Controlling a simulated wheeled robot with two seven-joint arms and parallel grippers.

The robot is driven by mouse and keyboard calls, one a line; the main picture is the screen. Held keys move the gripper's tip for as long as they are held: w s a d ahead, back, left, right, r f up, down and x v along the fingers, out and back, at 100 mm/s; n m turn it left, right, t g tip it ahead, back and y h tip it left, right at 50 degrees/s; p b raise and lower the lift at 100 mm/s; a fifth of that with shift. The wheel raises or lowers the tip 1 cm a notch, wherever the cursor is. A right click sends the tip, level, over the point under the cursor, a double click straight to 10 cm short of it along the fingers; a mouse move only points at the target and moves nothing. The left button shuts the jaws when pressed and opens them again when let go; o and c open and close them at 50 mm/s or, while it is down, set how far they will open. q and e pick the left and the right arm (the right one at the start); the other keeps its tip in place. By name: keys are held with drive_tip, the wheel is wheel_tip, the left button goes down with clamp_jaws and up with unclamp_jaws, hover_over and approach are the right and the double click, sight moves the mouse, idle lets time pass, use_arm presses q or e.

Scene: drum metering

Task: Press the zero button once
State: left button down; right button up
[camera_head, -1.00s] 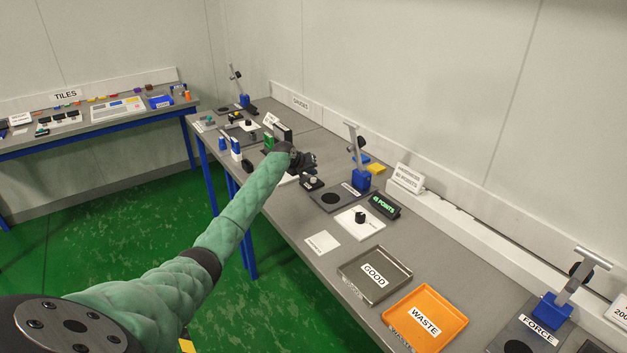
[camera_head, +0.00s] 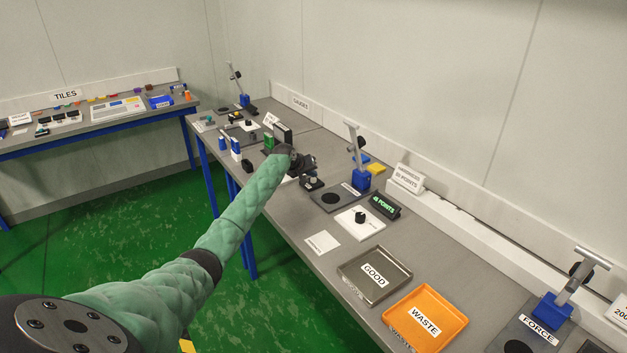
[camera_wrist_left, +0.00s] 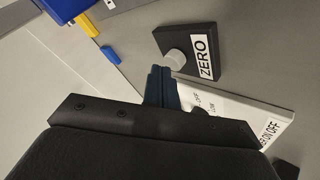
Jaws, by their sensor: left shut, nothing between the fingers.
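The zero button is a pale round cap (camera_wrist_left: 175,60) on a dark box (camera_wrist_left: 188,41) labelled ZERO, in the left wrist view. The same box (camera_head: 313,185) stands on the bench in the head view, its cap mostly hidden by my gripper. My left gripper (camera_wrist_left: 161,75) is shut and empty; its blue fingertips are right beside the cap in the wrist view. I cannot tell whether they touch it. In the head view the left gripper (camera_head: 309,168) is just above and behind the box. My right gripper is in neither view.
A white panel labelled with ON OFF (camera_wrist_left: 250,115) lies close to the fingers. A blue-based stand (camera_head: 361,180) rises behind.

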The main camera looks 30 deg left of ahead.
sight(312, 180)
use_arm(q)
drive_tip(key=shift+f, duration=0.45)
idle(0.4)
drive_tip(key=shift+r+p, duration=0.55)
drive_tip(key=shift+r, duration=0.35)
drive_tip(key=shift+r+p, duration=1.8)
drive_tip(key=shift+r, duration=0.7)
